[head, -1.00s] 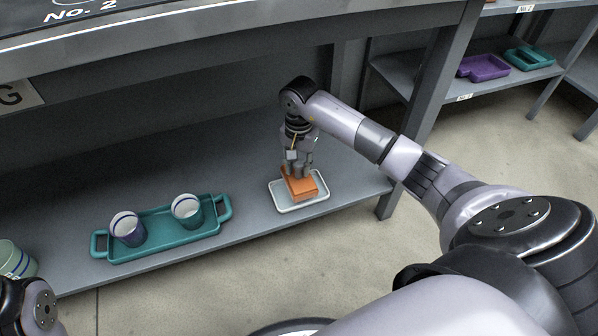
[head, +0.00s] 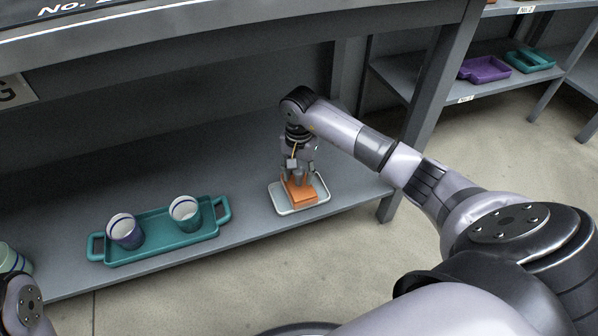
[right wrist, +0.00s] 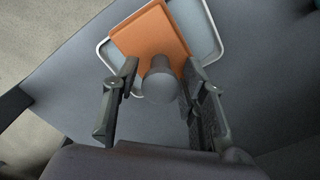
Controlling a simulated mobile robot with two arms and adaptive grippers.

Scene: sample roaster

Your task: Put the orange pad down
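The orange pad (head: 304,197) lies in a small white-rimmed tray (head: 284,205) on the lower shelf. A grey knob (right wrist: 160,82) stands up from the pad in the right wrist view, where the pad (right wrist: 146,38) also shows. My right gripper (head: 298,180) is right above the pad. In the right wrist view the right gripper's fingers (right wrist: 162,92) are spread on both sides of the knob, with gaps between. Only a piece of my left arm shows at the lower left of the head view; its gripper is not seen.
A teal tray (head: 160,248) with two cups (head: 124,231) (head: 185,212) stands left on the same lower shelf (head: 250,210). A pale green cup (head: 14,258) is at the far left. A table leg (head: 432,95) rises right of my forearm. Purple (head: 484,68) and teal (head: 530,61) trays sit on a rear shelf.

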